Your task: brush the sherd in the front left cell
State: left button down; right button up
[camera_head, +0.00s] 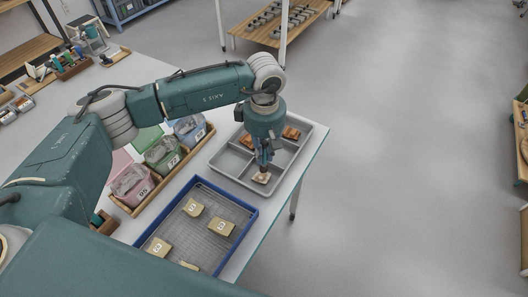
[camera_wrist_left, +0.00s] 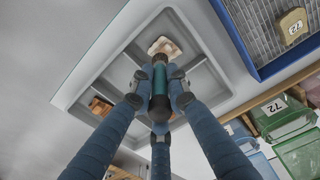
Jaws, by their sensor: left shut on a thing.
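My left gripper (camera_head: 263,155) points down over the grey divided tray (camera_head: 224,167). In the left wrist view its fingers (camera_wrist_left: 159,98) are shut around a brush with a dark green handle (camera_wrist_left: 159,80). Orange-brown sherds lie in the far right cell (camera_head: 291,133) and, partly hidden by the gripper, in the far left cell (camera_head: 247,141). My right gripper is out of view.
A blue-rimmed tray (camera_head: 238,202) with several numbered tan blocks lies nearer on the table. A wooden holder (camera_head: 197,149) with pink, green and blue bins stands to the left. The table's right edge runs close beside the grey tray.

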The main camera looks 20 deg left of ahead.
pick_arm(q)
jog(key=shift+f+b, duration=0.3)
jog(key=shift+f, duration=0.1)
jog(key=shift+s+r, duration=0.1)
